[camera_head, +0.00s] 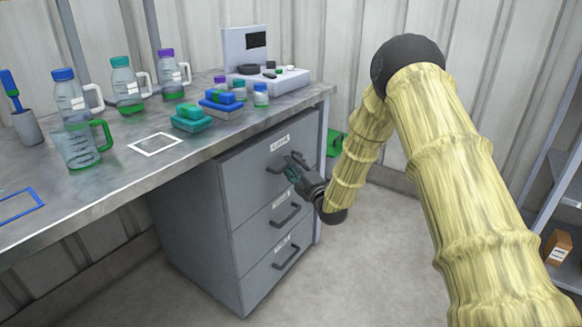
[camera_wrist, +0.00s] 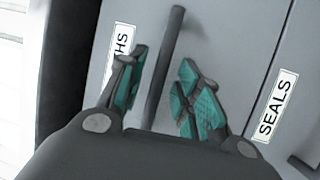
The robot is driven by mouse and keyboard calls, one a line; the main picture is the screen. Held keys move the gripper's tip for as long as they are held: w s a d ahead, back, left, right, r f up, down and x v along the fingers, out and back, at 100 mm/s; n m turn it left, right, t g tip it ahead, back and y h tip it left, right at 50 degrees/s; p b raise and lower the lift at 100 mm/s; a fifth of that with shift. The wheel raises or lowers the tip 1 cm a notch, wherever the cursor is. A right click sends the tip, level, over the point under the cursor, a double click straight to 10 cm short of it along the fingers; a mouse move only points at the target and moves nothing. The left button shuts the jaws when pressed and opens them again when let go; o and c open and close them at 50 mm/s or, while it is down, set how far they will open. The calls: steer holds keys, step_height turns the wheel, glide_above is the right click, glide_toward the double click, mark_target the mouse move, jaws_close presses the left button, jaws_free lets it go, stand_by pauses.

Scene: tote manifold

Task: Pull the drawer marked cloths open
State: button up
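The cloths drawer (camera_head: 245,172) is the top drawer of the grey cabinet and looks shut. Its label (camera_wrist: 122,42) is partly hidden by a finger in the wrist view; only the end "THS" reads. Its dark bar handle (camera_wrist: 168,60) stands between the fingers of my gripper (camera_wrist: 163,88). The fingers, with green pads, are open on either side of the bar, with gaps visible. In the head view my gripper (camera_head: 292,171) is at the top drawer's front and hides part of the handle.
The drawer below is marked SEALS (camera_wrist: 276,105); a third drawer (camera_head: 270,262) is under it. The workbench (camera_head: 110,165) above holds bottles, stacked blocks and a white device (camera_head: 270,80). A green object (camera_head: 335,143) is behind my arm. Floor (camera_head: 380,270) before the cabinet is clear.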

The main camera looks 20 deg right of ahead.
steer(key=shift+w+a+r, duration=0.1)
steer(key=shift+w+a, duration=0.05)
steer(key=shift+w, duration=0.5)
steer(key=shift+c, duration=0.2)
jaws_close()
steer(key=shift+s, duration=0.1)
